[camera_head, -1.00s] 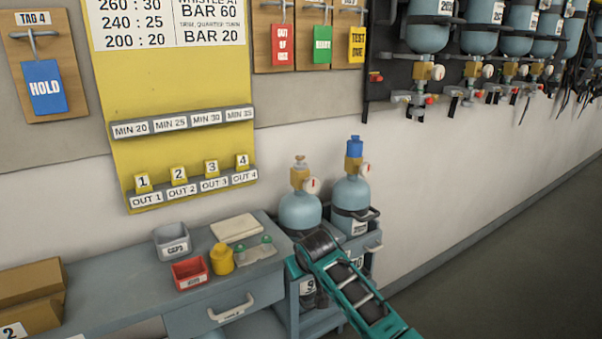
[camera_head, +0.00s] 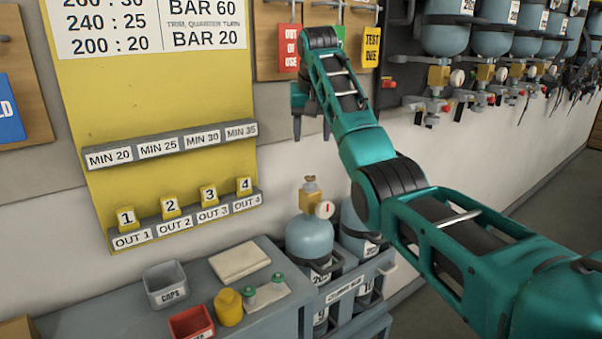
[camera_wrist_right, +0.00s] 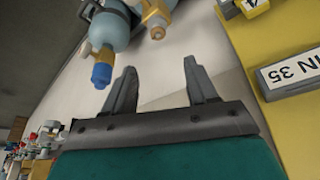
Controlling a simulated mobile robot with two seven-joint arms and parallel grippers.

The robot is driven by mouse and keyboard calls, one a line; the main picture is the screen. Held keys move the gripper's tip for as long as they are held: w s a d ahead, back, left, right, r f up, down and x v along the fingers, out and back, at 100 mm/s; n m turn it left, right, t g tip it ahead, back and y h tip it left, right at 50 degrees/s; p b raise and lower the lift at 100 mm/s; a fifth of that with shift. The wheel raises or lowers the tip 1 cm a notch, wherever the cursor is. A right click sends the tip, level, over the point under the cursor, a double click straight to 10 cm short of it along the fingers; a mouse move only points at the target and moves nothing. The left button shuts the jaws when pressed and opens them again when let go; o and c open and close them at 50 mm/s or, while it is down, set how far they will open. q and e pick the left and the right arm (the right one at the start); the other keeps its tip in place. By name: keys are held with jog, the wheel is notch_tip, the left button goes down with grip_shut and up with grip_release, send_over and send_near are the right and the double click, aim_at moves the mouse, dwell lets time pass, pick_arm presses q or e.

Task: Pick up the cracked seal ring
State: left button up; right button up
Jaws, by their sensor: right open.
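I cannot make out a cracked seal ring in any view. My right gripper (camera_head: 312,125) is raised in front of the wall, beside the yellow board, with its fingers pointing down. In the right wrist view its two fingers (camera_wrist_right: 160,88) are apart with nothing between them. A gas cylinder with a brass valve (camera_head: 310,235) stands below it, and a second cylinder (camera_head: 356,232) is partly hidden by my arm. The wrist view shows a blue cap (camera_wrist_right: 102,72) on one cylinder, beyond the fingers. My left gripper is not in view.
The bench holds a grey caps bin (camera_head: 166,286), a red bin (camera_head: 191,325), a yellow pot (camera_head: 229,308), a pale pad (camera_head: 240,261) and small green-topped items (camera_head: 278,281). Wall cylinders (camera_head: 447,37) hang at upper right. The yellow board (camera_head: 150,95) carries numbered tags.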

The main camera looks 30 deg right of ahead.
send_near(311, 178)
jog(key=f, duration=0.1)
jog(key=shift+w+r+p+x, duration=0.1)
jog(key=shift+w+p+x, duration=0.05)
jog(key=shift+x, duration=0.9)
jog(key=shift+w+r+p+x, duration=0.1)
jog(key=shift+w+p+x, duration=0.1)
jog(key=shift+x, duration=0.85)
jog(key=shift+w+p+x, duration=0.1)
jog(key=shift+w+x, duration=0.05)
jog(key=shift+x, duration=0.95)
jog(key=shift+d, duration=0.2)
jog(key=shift+c, duration=0.2)
grip_shut()
